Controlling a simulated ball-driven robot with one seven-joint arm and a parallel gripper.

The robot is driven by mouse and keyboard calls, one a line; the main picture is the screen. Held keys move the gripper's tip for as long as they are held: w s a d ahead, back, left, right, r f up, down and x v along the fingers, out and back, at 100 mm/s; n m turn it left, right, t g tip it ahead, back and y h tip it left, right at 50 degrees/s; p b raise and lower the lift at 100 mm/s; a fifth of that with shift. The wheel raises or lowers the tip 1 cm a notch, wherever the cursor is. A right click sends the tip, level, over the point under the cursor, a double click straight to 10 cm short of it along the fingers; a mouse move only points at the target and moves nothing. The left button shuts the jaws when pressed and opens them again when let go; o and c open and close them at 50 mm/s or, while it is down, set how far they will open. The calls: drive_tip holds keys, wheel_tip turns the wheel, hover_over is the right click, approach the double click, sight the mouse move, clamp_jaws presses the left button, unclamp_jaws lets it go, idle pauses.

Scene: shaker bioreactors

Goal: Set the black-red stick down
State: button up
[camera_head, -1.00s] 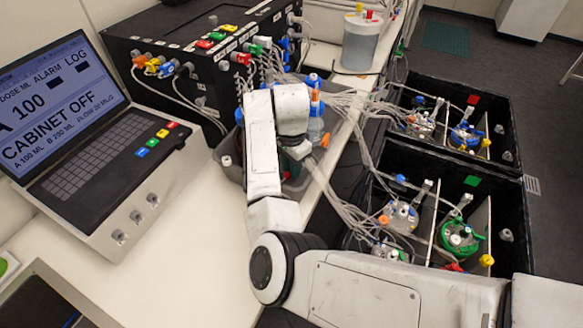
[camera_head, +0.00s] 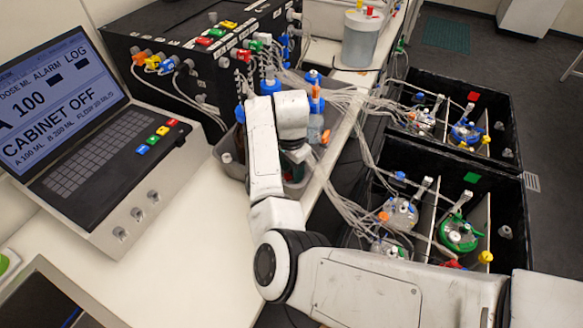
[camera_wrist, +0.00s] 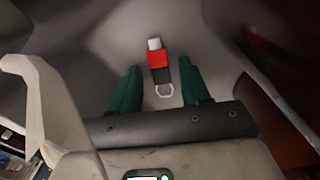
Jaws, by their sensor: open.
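The black-red stick (camera_wrist: 158,59) shows in the wrist view, with a pale metal tip at the top and a metal ring at its lower end. It appears to rest on a smooth grey surface, probably inside the grey bin (camera_head: 229,168). My gripper (camera_wrist: 160,67) has its two green fingers spread, one on each side of the stick, with gaps visible on both sides. In the head view the stick is hidden, and my arm covers most of the gripper over the bin.
Bottles with blue caps (camera_head: 270,86) stand around my wrist at the bin. A black pump box (camera_head: 160,50) with tubes is behind. A control console (camera_head: 95,140) stands left. Black shaker boxes (camera_head: 500,225) are right. The white bench (camera_head: 190,270) is clear in front.

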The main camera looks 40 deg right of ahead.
sight(292, 173)
wheel_tip(292, 173, up, 12)
drive_tip(key=b, duration=0.2)
drive_tip(key=shift+r, duration=0.2)
idle(0.7)
